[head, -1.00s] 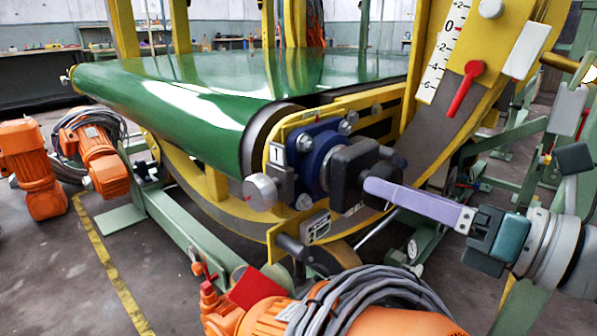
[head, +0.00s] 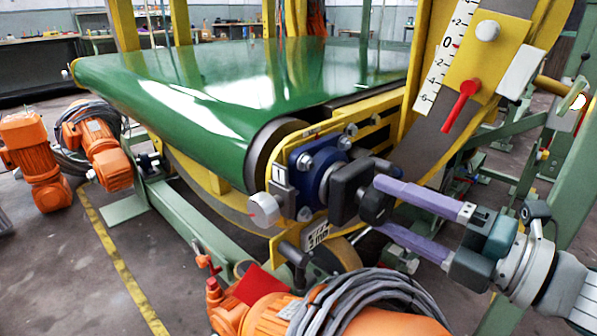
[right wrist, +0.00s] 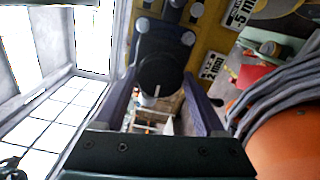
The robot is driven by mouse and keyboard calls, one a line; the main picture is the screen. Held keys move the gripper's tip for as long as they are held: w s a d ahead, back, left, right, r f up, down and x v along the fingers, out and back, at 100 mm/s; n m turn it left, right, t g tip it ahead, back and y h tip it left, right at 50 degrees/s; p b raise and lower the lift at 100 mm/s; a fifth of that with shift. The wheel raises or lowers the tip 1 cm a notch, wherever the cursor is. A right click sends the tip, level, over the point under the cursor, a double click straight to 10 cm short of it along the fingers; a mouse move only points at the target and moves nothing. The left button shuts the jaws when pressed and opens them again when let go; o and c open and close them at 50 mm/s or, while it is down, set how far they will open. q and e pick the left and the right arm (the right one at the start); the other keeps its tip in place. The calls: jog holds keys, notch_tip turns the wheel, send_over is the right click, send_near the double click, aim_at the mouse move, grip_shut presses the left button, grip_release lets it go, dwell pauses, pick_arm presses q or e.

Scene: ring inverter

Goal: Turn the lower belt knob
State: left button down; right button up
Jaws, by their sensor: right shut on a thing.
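A round black knob (head: 374,208) sticks out from a black square block (head: 345,196) on the blue bearing housing (head: 305,163) at the near end of the green belt's roller. My right gripper (head: 379,207) has its two purple fingers on either side of this knob, one above the other, and is shut on it. In the right wrist view the black knob (right wrist: 160,72) sits between the fingertips, with a pale mark on its face. My left gripper is not in view.
A red lever (head: 460,105) and white scale (head: 446,45) are above. A green frame post (head: 565,170) stands at the right.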

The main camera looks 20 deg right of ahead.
jog(key=m+p, duration=0.1)
jog(key=m, duration=0.3)
jog(key=shift+r+m+p, duration=0.15)
jog(key=shift+m+p, duration=0.15)
jog(key=m+p, duration=0.1)
jog(key=m, duration=0.2)
jog(key=shift+m, duration=0.3)
jog(key=m+p, duration=0.1)
jog(key=m, duration=0.3)
jog(key=shift+m+p, duration=0.3)
jog(key=shift+m, duration=1.8)
jog(key=o, duration=1.3)
jog(key=shift+o, duration=0.2)
